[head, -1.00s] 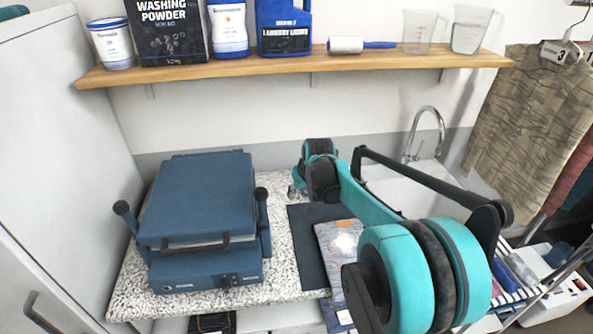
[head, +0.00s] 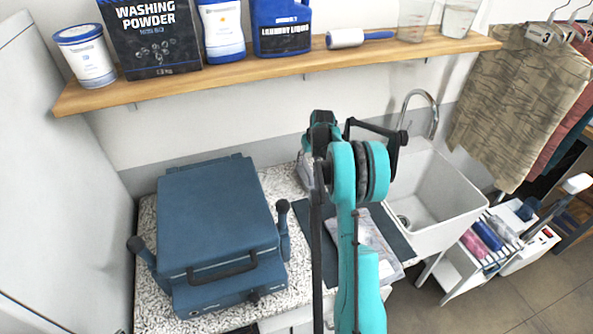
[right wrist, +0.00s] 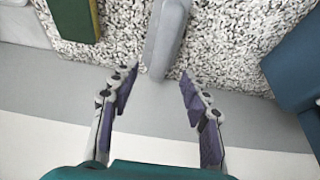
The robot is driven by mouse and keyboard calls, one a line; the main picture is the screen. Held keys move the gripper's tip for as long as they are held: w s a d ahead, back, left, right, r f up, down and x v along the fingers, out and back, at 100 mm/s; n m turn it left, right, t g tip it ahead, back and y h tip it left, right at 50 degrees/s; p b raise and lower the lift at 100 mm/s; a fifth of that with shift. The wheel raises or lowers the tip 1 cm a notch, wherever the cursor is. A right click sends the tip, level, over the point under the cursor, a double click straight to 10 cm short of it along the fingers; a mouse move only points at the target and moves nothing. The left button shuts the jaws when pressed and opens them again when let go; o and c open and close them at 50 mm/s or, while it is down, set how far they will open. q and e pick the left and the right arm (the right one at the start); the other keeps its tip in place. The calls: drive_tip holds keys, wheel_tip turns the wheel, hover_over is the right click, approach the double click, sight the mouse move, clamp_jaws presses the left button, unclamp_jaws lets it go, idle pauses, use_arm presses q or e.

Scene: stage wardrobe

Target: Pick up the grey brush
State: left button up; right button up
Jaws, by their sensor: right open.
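The grey brush (right wrist: 167,36) shows in the right wrist view as a long grey block lying on the speckled worktop, its upper end cut off by the frame. My right gripper (right wrist: 159,71) is open, its two fingers apart. The near end of the brush lies between the fingertips in the picture, with a gap on both sides; I cannot tell the height gap. In the head view my right gripper (head: 305,172) is at the back of the worktop, mostly hidden by my arm, and I cannot make out the brush there. My left gripper is not in view.
A blue press (head: 215,215) stands left of my arm. A white sink (head: 445,190) is on the right. The wooden shelf (head: 280,63) with bottles and a lint roller (head: 358,38) runs above.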

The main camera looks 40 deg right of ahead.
sight(307, 166)
drive_tip(key=shift+x, duration=0.95)
drive_tip(key=x, duration=0.3)
drive_tip(key=b+x, duration=0.1)
drive_tip(key=x, duration=0.1)
drive_tip(key=shift+s+f, duration=0.15)
drive_tip(key=shift+s, duration=0.1)
drive_tip(key=shift+a, duration=0.15)
clamp_jaws()
